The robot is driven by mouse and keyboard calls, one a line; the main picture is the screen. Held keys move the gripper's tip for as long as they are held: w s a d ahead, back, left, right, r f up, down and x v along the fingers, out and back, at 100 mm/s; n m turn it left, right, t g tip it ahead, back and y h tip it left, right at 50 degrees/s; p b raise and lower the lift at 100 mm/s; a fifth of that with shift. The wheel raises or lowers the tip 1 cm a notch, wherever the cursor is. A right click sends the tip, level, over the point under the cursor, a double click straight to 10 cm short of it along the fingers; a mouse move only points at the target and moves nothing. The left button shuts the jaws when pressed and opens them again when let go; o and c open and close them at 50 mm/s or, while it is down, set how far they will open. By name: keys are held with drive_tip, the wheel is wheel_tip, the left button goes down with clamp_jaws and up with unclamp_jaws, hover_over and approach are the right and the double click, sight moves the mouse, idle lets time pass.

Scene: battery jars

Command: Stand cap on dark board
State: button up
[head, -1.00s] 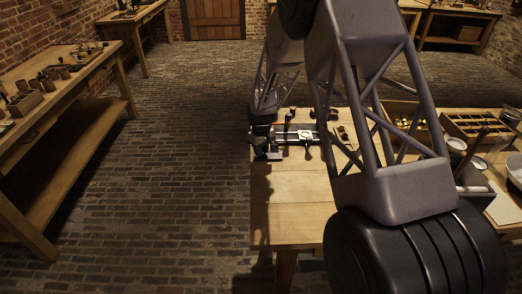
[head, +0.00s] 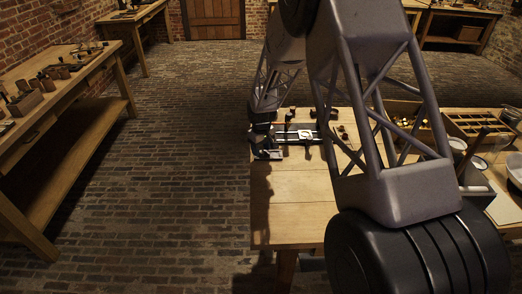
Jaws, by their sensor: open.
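My gripper (head: 267,153) is at the far left edge of the wooden bench, low over the top, beside a dark rail-like fixture (head: 295,141) with a bright metal piece on it. Its jaws are open, small and partly lost against the dark arm. I cannot make out the cap for certain; several small dark knob-like pieces stand around the fixture. I cannot tell which dark surface is the dark board. My arm hides part of the bench.
The wooden bench (head: 288,215) is clear at its front left. On the right are a divided wooden tray (head: 478,122), a box with brass-coloured pieces (head: 408,121) and jars (head: 457,144). Another bench (head: 66,90) with small items stands at the left across the brick floor.

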wheel_tip(320, 180, up, 11)
idle(0.5)
drive_tip(key=shift+r, duration=0.1)
idle(0.7)
